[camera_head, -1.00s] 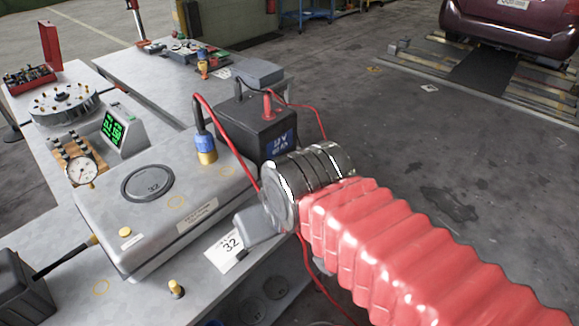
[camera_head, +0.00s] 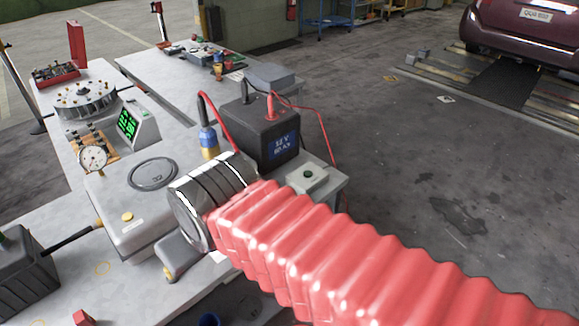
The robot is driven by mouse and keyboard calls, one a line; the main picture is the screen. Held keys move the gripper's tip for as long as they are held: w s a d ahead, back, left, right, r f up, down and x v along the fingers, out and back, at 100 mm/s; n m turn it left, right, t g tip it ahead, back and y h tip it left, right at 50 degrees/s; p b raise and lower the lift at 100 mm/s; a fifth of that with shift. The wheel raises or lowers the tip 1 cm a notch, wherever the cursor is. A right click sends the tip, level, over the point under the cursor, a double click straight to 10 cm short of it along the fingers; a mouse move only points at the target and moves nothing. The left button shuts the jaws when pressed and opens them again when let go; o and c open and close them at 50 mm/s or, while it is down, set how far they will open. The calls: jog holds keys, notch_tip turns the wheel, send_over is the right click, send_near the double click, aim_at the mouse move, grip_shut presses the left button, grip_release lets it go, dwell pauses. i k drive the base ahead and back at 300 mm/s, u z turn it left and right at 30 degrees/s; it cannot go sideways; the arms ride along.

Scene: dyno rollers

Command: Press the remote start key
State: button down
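A small pale box with a dark green round button (camera_head: 308,174) sits on the near right corner of the bench, just above my red arm sleeve in the picture. It may be the remote start key; no label on it can be read. My arm's metal wrist covers the right part of a grey case with a round plate marked 32 (camera_head: 152,173). A grey part of my gripper (camera_head: 180,256) shows below the wrist, over the front of the case. The fingertips cannot be made out, so their opening is unclear. My gripper is left of the button box in the picture.
A black 12 V battery (camera_head: 262,135) with red and black leads stands behind the button box. A blue-and-brass fitting (camera_head: 208,140) rises beside my wrist. A green-lit display (camera_head: 128,122) and a dial gauge (camera_head: 93,157) stand left. Open floor lies right.

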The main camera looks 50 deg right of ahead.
aim_at(308, 174)
jog(key=u, duration=1.25)
jog(key=k, duration=0.9)
jog(key=z, duration=1.35)
jog(key=i, duration=0.65)
